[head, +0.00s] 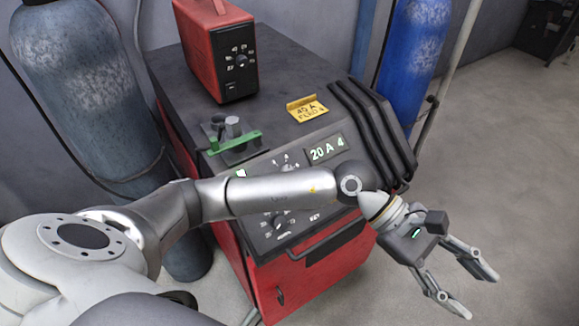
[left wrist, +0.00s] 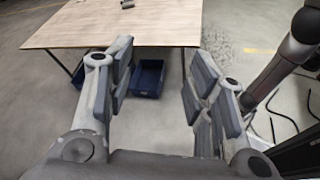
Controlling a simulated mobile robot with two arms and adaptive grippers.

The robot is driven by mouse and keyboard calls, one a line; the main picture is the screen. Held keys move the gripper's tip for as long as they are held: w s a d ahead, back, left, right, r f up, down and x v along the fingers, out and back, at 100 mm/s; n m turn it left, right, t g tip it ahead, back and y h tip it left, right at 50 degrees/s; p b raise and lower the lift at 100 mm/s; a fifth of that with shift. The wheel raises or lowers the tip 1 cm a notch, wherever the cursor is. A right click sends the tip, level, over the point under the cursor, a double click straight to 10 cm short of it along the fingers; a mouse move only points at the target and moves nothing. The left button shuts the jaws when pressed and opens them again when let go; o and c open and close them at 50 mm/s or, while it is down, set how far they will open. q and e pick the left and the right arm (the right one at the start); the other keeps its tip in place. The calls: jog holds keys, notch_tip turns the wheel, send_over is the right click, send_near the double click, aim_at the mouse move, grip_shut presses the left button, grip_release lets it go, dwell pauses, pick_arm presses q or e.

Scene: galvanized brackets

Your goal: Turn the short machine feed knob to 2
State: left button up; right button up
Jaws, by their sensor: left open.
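The large red and black machine (head: 345,240) stands in the middle of the head view. Its sloped panel has a lit display (head: 326,149) reading "20 A 4". An upper dial (head: 286,162) and a lower dial (head: 279,222) show on either side of my left arm, which hides part of the panel. I cannot tell which is the feed dial or read its setting. A smaller red box (head: 217,50) with a black knob (head: 241,60) sits on top. My left gripper (head: 474,291) is open and empty, right of the machine and apart from the dials; its fingers also show in the left wrist view (left wrist: 160,95).
The left wrist view shows a wooden table (left wrist: 120,22) and blue bins (left wrist: 148,78).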

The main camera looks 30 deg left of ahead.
pick_arm(q)
jog(key=w+a+f+m+y, duration=0.3)
jog(key=a+f+m+y, duration=0.1)
jog(key=a+f+y, duration=0.25)
jog(key=m+t+y, duration=0.3)
jog(key=t+y, duration=0.1)
jog(key=y, duration=1)
send_near(289, 166)
jog(key=shift+h, duration=0.25)
jog(key=p+x, duration=0.1)
jog(key=x, duration=0.2)
jog(key=p+x, duration=0.1)
jog(key=x, duration=0.1)
jog(key=p+x, duration=0.1)
jog(key=x, duration=0.2)
jog(key=shift+s+a+f, duration=0.2)
jog(key=shift+s+a, duration=0.1)
jog(key=shift+w+a+f, duration=0.1)
jog(key=shift+f, duration=0.3)
jog(key=shift+c, duration=0.3)
jog(key=c, duration=1)
